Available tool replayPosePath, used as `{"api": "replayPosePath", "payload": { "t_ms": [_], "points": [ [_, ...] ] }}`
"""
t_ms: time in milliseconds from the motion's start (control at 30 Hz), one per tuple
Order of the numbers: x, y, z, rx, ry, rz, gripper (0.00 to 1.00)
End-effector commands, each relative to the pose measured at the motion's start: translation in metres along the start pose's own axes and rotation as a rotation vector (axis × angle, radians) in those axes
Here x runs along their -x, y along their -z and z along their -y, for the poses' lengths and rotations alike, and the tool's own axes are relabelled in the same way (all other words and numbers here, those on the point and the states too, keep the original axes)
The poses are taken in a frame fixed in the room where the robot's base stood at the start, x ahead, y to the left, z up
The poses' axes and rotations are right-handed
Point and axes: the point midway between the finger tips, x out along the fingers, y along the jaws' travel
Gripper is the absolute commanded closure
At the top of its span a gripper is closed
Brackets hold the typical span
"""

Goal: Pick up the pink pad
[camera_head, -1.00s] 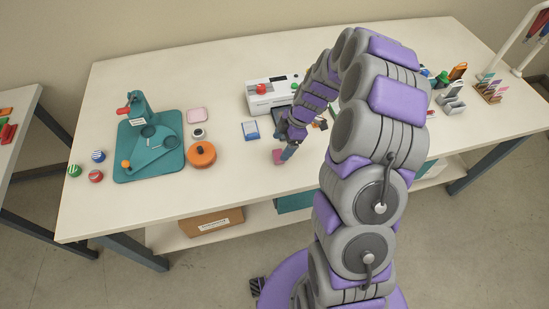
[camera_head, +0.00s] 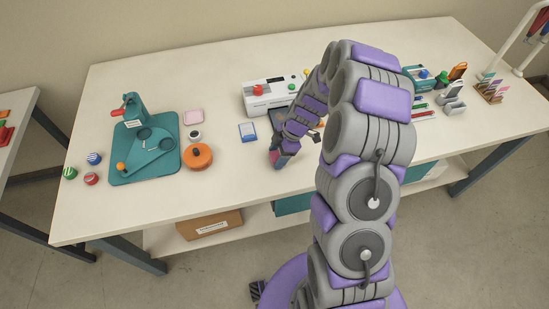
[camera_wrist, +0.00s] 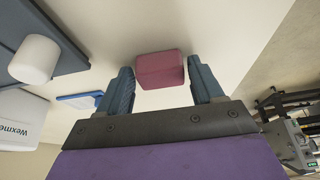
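A dark pink block (camera_wrist: 160,70) rests on the white tabletop in the wrist view, at the tips of my gripper (camera_wrist: 160,76). The two blue-grey fingers are open, one on each side of it, and I see no firm grip. In the head view the block (camera_head: 278,160) is a small pink patch, partly hidden by my gripper (camera_head: 281,152). A separate light pink flat pad (camera_head: 194,117) lies farther left, beside the teal mat. The frames do not settle which of the two is the pink pad.
A white machine (camera_head: 268,95) with a red button stands behind my gripper. A blue-framed card (camera_head: 247,132) lies left of it. An orange round container (camera_head: 197,157) and a teal mat (camera_head: 125,170) are farther left. The front tabletop between container and gripper is clear.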

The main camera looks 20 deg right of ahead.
Motion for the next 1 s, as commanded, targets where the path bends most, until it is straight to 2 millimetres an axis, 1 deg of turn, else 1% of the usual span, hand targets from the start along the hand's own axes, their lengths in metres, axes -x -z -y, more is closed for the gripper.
{"api": "replayPosePath", "payload": {
  "t_ms": [33, 67, 400, 433, 467, 767, 867, 1000],
  "points": [
    [0.000, 0.000, 0.000, 0.000, 0.000, 0.000, 0.39],
    [0.000, 0.001, 0.000, 0.000, 0.000, 0.001, 0.42],
    [-0.003, 0.006, 0.000, -0.001, 0.001, 0.008, 0.74],
    [-0.003, 0.006, 0.000, -0.001, 0.001, 0.007, 0.74],
    [-0.003, 0.005, 0.000, -0.001, 0.001, 0.007, 0.79],
    [0.003, 0.003, 0.000, 0.000, 0.000, 0.002, 0.79],
    [0.010, 0.007, 0.000, 0.001, 0.000, 0.003, 0.79],
    [0.024, 0.014, -0.001, 0.001, -0.003, 0.004, 0.79]
  ]
}}
